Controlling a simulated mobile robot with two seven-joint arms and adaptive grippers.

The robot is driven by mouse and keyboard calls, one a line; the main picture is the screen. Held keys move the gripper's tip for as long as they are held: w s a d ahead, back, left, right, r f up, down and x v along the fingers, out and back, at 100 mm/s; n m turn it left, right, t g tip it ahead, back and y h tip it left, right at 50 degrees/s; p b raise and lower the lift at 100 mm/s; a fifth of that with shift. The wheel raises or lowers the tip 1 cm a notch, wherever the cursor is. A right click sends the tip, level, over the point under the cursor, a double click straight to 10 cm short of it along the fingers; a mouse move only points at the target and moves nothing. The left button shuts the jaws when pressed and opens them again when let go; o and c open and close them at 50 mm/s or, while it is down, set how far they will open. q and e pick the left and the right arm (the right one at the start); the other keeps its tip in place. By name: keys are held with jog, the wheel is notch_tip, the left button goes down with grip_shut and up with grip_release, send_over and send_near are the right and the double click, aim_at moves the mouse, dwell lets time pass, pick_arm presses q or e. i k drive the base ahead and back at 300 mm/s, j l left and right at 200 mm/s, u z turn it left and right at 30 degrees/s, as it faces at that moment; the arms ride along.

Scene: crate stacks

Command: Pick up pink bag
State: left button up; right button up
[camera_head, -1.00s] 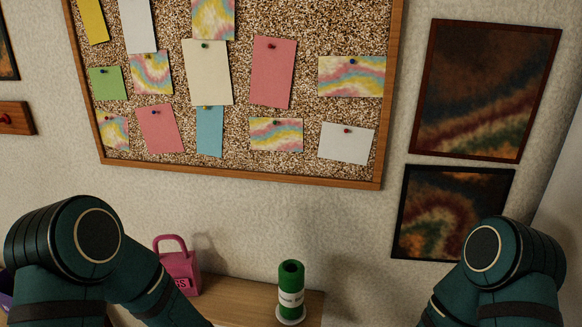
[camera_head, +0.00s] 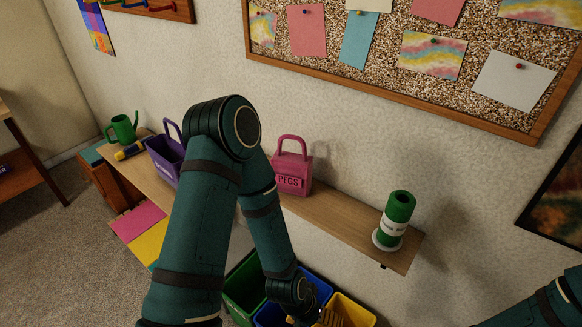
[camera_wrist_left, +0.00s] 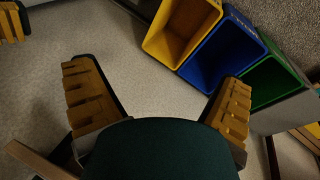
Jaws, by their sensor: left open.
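The pink bag (camera_head: 293,172) stands upright on a wooden wall shelf, its looped handle up and "PEGS" on its front. It stands between the purple bag (camera_head: 166,157) and a green canister. My left arm crosses in front of the shelf. My left gripper (camera_head: 329,318) is low, below the shelf and over the bins, apart from the bag. In the left wrist view its two yellow-padded fingers (camera_wrist_left: 160,104) are wide apart with nothing between them. The pink bag does not show there.
The wooden shelf (camera_head: 345,222) also holds the green canister (camera_head: 394,220), a green watering can (camera_head: 122,129) and a yellow-and-blue item. Green (camera_wrist_left: 275,82), blue (camera_wrist_left: 222,52) and yellow (camera_wrist_left: 180,28) bins stand below. A cork board (camera_head: 400,60) hangs above.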

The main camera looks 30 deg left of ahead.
aim_at(293, 172)
jog(key=j+z, duration=0.15)
jog(key=j, duration=0.25)
jog(key=k+j+z, duration=0.15)
jog(key=j, duration=0.3)
jog(key=j+z, duration=0.1)
jog(key=j, duration=0.3)
jog(key=k+j+z, duration=0.15)
jog(key=j, duration=0.25)
jog(key=k+j+z, duration=0.15)
jog(key=j, duration=0.25)
jog(key=i+j+z, duration=0.2)
jog(key=i, duration=0.1)
